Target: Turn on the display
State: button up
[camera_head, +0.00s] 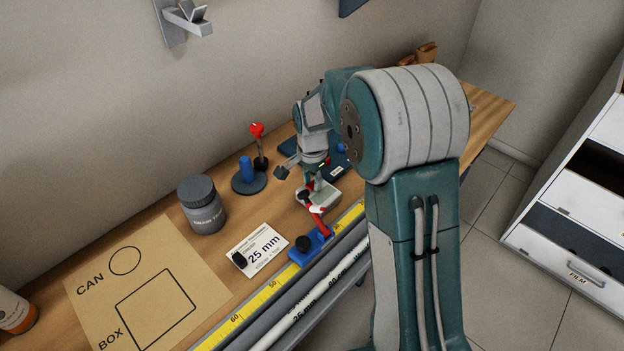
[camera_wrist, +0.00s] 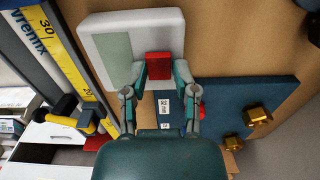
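A white device (camera_wrist: 100,45) with a blank grey-green panel (camera_wrist: 112,55) lies on the wooden bench in the wrist view. It also shows as a pale box below my arm in the head view (camera_head: 325,200). A red block like a button (camera_wrist: 159,66) is at its edge. My gripper (camera_wrist: 160,70) points at this edge, its two fingertips apart on either side of the red block. Small gaps show between the block and the fingers; nothing appears held. Whether the gripper touches the device cannot be told. In the head view my gripper (camera_head: 309,188) is partly hidden at the device.
A blue board (camera_wrist: 235,105) with brass fittings (camera_wrist: 257,116) is close beside the gripper. A yellow ruler (camera_head: 262,301) with a blue stop (camera_head: 309,247) runs along the bench front.

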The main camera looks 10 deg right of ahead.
grip_shut()
jog(key=shift+s+a+t+h, duration=0.15)
jog(key=shift+a+t+h, duration=0.1)
jog(key=shift+t+h, duration=0.75)
jog(key=o, duration=0.8)
grip_release()
jog(key=shift+h, duration=0.3)
